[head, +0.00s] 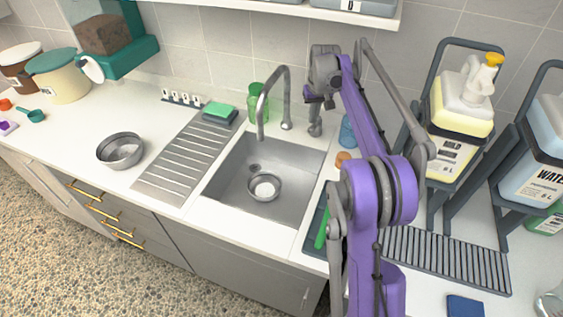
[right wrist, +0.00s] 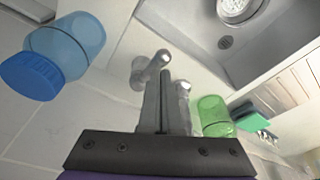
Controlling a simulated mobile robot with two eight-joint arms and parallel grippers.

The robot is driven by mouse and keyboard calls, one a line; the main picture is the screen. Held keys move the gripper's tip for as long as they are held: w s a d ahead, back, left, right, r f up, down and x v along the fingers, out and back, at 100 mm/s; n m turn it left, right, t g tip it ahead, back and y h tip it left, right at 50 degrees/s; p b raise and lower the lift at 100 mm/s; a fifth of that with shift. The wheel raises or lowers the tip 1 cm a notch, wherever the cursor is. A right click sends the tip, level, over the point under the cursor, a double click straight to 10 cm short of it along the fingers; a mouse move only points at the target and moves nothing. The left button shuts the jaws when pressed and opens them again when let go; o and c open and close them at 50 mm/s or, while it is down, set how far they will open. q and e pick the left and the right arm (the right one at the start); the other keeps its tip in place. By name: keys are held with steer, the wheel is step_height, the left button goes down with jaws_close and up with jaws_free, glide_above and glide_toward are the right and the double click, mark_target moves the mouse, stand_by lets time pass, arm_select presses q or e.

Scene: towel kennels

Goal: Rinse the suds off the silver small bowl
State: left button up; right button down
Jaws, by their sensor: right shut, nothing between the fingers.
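The silver small bowl (head: 264,187) sits upright in the sink (head: 226,187), near the drain. In the right wrist view the bowl (right wrist: 237,9) is at the top edge, with pale specks inside that may be suds. The grey tap (head: 286,100) arches over the sink, its spout above the bowl; I see no clear water stream. My right gripper (head: 316,100) is shut and empty, high by the tap's handle (head: 315,124). In the right wrist view its fingers (right wrist: 166,78) overlap the handle (right wrist: 150,69); I cannot tell if they touch. My left gripper is out of view.
A larger metal bowl (head: 120,151) stands on the left counter beside the ribbed drainboard (head: 172,167). Bottles on dark stands (head: 461,112) crowd the right.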

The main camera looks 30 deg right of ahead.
mark_target(312, 127)
steer(key=shift+f, duration=0.1)
stand_by(0.3)
steer(key=shift+f+b, duration=0.85)
steer(key=shift+f, duration=0.9)
steer(key=shift+r, duration=0.1)
stand_by(0.8)
